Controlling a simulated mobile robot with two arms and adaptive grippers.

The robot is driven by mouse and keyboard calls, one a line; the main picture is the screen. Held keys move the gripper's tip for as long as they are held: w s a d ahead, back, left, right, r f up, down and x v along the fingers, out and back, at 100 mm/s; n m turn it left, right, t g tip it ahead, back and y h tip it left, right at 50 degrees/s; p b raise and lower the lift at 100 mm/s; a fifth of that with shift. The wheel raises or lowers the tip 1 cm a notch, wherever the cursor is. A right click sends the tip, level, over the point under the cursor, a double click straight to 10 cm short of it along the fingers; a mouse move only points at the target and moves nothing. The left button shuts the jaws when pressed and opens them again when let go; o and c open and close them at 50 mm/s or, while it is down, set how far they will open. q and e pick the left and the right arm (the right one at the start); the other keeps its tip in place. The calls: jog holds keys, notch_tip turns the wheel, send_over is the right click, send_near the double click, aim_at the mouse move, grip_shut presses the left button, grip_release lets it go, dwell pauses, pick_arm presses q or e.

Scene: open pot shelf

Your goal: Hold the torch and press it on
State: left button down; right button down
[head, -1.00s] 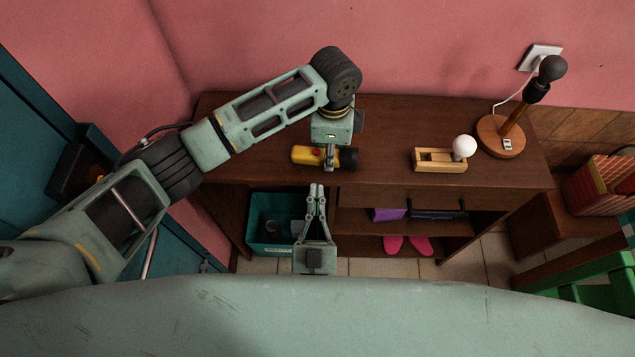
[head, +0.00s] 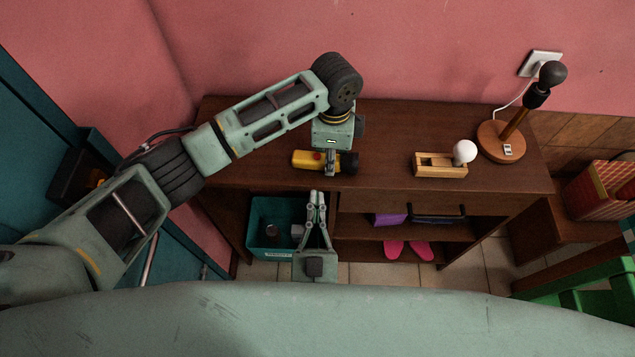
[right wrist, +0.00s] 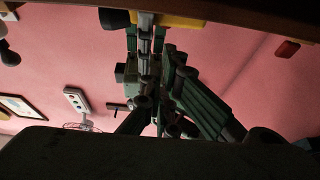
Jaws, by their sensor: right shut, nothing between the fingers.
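The torch (head: 310,160) is yellow with a black head at its right end and a red spot on its upper side. It lies sideways near the front edge of the dark wooden top in the head view. My left gripper (head: 331,163) comes down on it from above, with a finger across its near side; the far finger is hidden. My right gripper (head: 316,195) is shut and empty, pointing up just below and in front of the torch. In the right wrist view the yellow torch body (right wrist: 172,20) is at the top, by the gripper's tips.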

pick_arm(q)
jog(key=shift+f, duration=0.1)
pick_arm(e)
jog(key=x, duration=0.9)
jog(key=shift+f, duration=0.9)
pick_arm(q)
jog(key=shift+s, duration=0.1)
pick_arm(e)
jog(key=shift+s+d+f, duration=0.1)
jog(key=shift+f, duration=0.1)
jog(key=shift+d+f, duration=0.1)
jog(key=shift+f, duration=0.2)
jog(key=shift+s+f, duration=0.1)
jog(key=shift+s, duration=0.1)
jog(key=r+v, duration=0.1)
jog(key=v, duration=0.6)
jog(key=shift+s+a+r, duration=0.2)
jog(key=shift+s+r, duration=0.05)
jog(key=shift+s, duration=0.05)
